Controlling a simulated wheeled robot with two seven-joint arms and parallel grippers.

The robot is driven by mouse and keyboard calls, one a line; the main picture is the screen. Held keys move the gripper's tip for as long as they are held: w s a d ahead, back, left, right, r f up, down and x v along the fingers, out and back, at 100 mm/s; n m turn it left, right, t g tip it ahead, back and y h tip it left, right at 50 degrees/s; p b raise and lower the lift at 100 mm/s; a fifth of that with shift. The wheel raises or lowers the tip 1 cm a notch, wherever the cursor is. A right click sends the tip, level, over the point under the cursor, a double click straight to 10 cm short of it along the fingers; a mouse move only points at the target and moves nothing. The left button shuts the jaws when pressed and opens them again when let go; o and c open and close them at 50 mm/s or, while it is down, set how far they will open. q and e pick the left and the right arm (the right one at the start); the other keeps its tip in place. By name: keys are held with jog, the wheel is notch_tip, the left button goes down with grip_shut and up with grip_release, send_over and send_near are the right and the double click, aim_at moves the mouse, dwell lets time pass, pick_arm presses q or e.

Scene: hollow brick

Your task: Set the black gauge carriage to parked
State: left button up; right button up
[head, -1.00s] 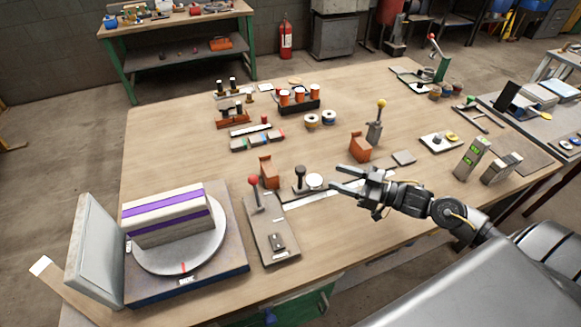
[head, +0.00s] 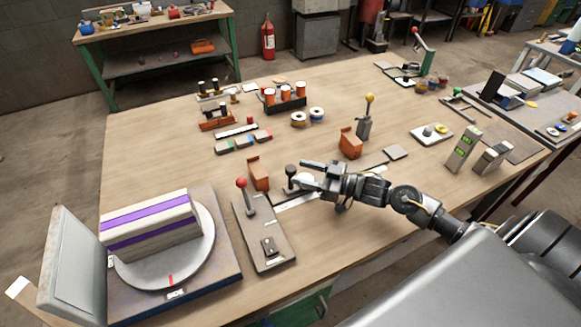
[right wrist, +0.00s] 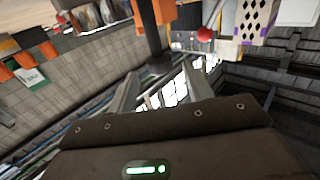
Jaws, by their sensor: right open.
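The black gauge carriage (head: 291,174) has an upright post with a round black knob and a white dial beside it. It sits near the left end of a pale scale strip (head: 293,201), close to an orange stop block (head: 258,174). My right gripper (head: 301,173) is open, with its fingers pointing left at the carriage and partly covering the dial. In the right wrist view, the black post (right wrist: 150,28) stands between and just ahead of the open fingertips (right wrist: 161,80). I cannot tell whether they touch it. My left gripper is out of view.
A second orange block (head: 350,144) stands at the strip's right end, beside a yellow-knobbed lever (head: 366,118). A red-knobbed lever (head: 243,190) on a grey plate stands left of the carriage. A turntable (head: 165,260) with a purple-striped block is at front left.

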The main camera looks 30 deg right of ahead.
aim_at(290, 168)
jog(key=shift+p+x, duration=0.3)
jog(key=shift+x, duration=1.9)
grip_shut()
jog(key=shift+s+a, duration=0.1)
